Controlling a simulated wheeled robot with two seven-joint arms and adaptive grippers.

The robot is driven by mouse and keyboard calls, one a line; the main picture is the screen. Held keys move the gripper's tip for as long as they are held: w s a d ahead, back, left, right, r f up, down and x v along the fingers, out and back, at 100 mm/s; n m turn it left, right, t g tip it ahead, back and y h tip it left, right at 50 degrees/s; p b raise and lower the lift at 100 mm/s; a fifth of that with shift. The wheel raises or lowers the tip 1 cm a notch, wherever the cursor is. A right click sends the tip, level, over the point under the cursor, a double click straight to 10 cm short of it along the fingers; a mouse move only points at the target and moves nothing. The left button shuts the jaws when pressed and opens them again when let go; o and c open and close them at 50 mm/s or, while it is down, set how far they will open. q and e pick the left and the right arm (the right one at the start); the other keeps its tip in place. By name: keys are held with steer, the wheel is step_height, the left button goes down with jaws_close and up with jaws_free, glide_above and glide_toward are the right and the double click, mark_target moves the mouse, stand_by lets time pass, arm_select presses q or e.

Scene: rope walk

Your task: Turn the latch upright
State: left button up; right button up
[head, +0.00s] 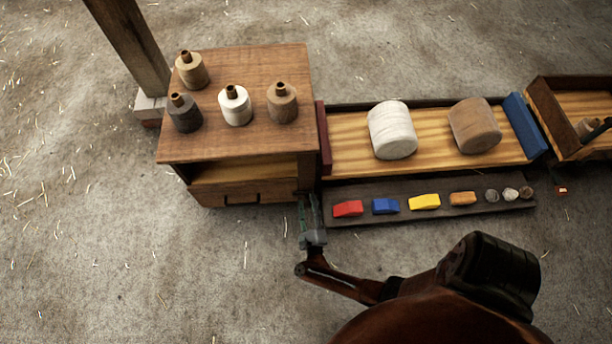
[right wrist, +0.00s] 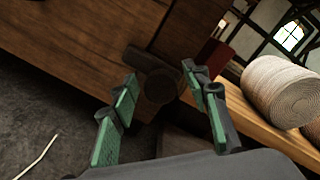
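The latch (right wrist: 148,62) is a dark bar with a round knob (right wrist: 161,87) on the front of the wooden cabinet (head: 236,137). In the right wrist view the bar lies tilted, its left end reaching toward the left finger. My right gripper (right wrist: 159,74) is open, with green-padded fingers on either side of the knob; I cannot tell whether either finger touches it. In the head view the right gripper (head: 308,200) is at the cabinet's front right corner and mostly hides the latch. My left gripper is not in view.
Several bobbins (head: 235,105) stand on the cabinet top. To its right, a wooden tray (head: 348,162) holds two large rolls, with a dark strip (head: 345,192) of coloured blocks before it. A post (head: 130,45) stands at the back left. The front left floor is clear.

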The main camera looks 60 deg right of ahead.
steer(key=c, duration=1.1)
jaws_close()
